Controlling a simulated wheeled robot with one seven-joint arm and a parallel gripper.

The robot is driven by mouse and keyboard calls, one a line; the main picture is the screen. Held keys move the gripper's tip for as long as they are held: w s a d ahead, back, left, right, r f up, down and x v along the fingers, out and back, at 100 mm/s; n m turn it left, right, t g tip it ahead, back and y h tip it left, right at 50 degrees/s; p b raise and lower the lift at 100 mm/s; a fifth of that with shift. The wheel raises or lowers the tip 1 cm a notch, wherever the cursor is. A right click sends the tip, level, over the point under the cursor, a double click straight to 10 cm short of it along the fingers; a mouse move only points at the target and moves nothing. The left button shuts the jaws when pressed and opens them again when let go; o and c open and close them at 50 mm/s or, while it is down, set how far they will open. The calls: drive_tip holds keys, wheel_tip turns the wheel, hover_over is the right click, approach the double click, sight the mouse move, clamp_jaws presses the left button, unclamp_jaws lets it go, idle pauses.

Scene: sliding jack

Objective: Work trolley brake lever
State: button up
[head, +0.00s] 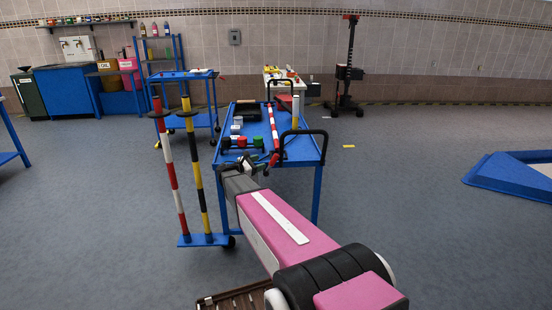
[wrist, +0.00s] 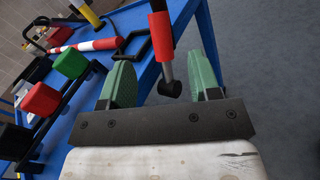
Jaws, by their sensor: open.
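The blue work trolley (head: 302,152) stands in front of me. In the wrist view a lever with a red grip (wrist: 161,36), a grey rod and a black end (wrist: 170,88) is at the trolley's edge (wrist: 187,22). I take it to be the brake lever; in the head view a small red part (head: 274,158) shows there. My gripper (wrist: 160,68) is open, with green finger pads on either side of the lever's lower part in the picture. I see no contact, and cannot tell how deep the lever sits between the pads.
On the trolley are a red-and-white striped bar (head: 272,126), a black rack with green (wrist: 70,63) and red (wrist: 40,98) blocks, and a black push handle (head: 318,134). Striped posts (head: 170,170) stand at left. The floor at right is open up to a blue frame (head: 500,178).

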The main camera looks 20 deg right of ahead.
sight(273, 158)
drive_tip(key=x, duration=1)
drive_tip(key=shift+d, duration=0.4)
clamp_jaws()
